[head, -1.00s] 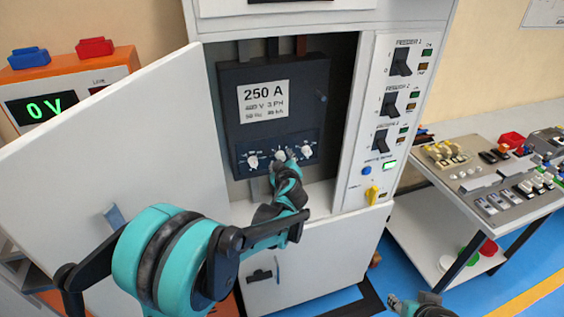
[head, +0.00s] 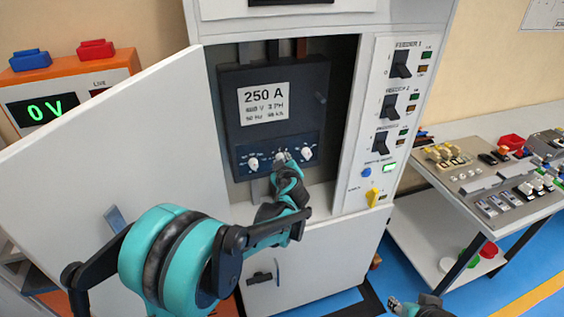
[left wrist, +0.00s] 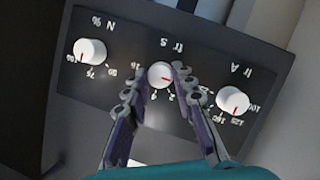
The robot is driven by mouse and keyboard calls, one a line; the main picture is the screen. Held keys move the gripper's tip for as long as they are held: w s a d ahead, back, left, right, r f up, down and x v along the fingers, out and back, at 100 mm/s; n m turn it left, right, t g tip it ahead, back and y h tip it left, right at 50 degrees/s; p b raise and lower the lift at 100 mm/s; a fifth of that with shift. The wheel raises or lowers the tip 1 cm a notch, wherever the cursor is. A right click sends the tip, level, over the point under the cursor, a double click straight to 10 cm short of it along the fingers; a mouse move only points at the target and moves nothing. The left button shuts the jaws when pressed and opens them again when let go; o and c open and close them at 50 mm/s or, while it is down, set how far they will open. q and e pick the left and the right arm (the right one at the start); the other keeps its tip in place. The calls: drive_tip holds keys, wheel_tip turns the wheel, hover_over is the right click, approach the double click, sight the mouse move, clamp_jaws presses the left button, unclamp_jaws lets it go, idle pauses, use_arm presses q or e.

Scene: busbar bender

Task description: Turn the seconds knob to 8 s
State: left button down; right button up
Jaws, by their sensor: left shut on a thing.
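The seconds knob (left wrist: 160,75) is the white middle knob on the dark breaker panel, labelled "tr s" upside down in the left wrist view. Its red mark points to the right and slightly down in that view. My left gripper (left wrist: 159,79) is shut on this knob, one fingertip on each side. In the head view my left gripper (head: 282,160) covers most of the knob. The small numbers around the knob are partly hidden and hard to read. My right gripper (head: 397,303) is low at the bottom edge, and its jaws are unclear.
White knobs labelled "Ir A" (left wrist: 233,99) and "N %" (left wrist: 90,51) flank the seconds knob closely. The open cabinet door (head: 110,130) stands to the left. Feeder switches (head: 400,65) line the right side. A table with parts (head: 480,180) stands at the right.

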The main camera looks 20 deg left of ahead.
use_arm(q)
drive_tip(key=shift+w+d+f+m+g+y+b, duration=0.15)
drive_tip(key=shift+m+g+y+b, duration=0.3)
drive_tip(key=shift+m+y+b, duration=1.85)
drive_tip(key=shift+w+d+f+m+g+y+p, duration=0.15)
drive_tip(key=shift+m+g+y+p, duration=0.65)
drive_tip(key=shift+m, duration=3.35)
drive_tip(key=shift+w+d+f+m+g+y+b, duration=0.15)
drive_tip(key=shift+m+y+b, duration=1.4)
drive_tip(key=shift+m, duration=1.7)
drive_tip(key=shift+s+y+p, duration=0.1)
drive_tip(key=shift+y+p, duration=0.25)
drive_tip(key=shift+y, duration=0.1)
drive_tip(key=c, duration=1.3)
unclamp_jaws()
drive_tip(key=shift+o, duration=0.2)
